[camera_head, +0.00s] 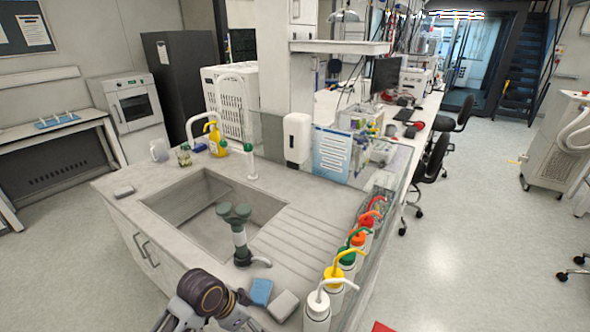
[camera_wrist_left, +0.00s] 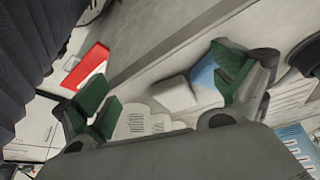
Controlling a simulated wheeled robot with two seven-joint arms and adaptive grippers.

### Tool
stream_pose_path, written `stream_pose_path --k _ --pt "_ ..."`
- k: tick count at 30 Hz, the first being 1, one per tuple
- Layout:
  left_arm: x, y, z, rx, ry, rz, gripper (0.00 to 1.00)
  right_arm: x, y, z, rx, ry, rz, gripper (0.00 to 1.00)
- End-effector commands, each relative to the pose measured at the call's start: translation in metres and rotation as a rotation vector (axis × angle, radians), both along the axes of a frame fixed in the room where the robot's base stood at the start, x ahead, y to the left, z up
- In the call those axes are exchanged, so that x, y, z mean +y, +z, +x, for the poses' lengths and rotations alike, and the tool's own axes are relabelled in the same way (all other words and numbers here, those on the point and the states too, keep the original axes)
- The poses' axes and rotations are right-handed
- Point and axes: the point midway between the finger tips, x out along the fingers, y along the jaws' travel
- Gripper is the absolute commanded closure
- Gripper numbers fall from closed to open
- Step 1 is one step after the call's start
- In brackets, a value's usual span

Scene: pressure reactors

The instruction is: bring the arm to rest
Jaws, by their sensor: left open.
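My left gripper (camera_wrist_left: 168,88) shows in the left wrist view with its two green-padded fingers wide apart. It is open, and nothing is pinched between the pads. A blue sponge (camera_wrist_left: 206,78) and a pale block (camera_wrist_left: 174,94) appear beyond the fingers, the sponge partly behind the right-hand finger. In the head view a dark round joint of my arm (camera_head: 205,293) is at the bottom, in front of the counter's near edge. My right gripper is in neither view.
The sink counter (camera_head: 120,203) lies just ahead, with the blue sponge (camera_head: 261,291) and pale block (camera_head: 284,305) near its front edge. Several wash bottles (camera_head: 318,312) line the right edge. Open floor (camera_head: 450,260) lies right.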

Motion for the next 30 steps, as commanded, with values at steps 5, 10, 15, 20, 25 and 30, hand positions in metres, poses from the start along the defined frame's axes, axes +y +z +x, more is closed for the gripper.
stream_pose_path --k 5,10,15,20,25,30 --pt "0.011 -0.005 -0.017 0.013 0.143 -0.001 0.03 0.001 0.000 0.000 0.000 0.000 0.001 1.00" --pt "0.026 -0.008 -0.033 0.022 0.289 0.009 0.03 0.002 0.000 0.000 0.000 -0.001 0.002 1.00" --pt "0.046 -0.011 -0.050 0.031 0.438 0.024 0.03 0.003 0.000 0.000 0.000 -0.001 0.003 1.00" --pt "0.065 -0.012 -0.065 0.037 0.569 0.044 0.03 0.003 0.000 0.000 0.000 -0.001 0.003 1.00" --pt "0.080 -0.012 -0.076 0.039 0.659 0.062 0.03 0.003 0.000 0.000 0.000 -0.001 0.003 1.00" --pt "0.091 -0.012 -0.085 0.041 0.724 0.074 0.03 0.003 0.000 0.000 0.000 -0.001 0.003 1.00"
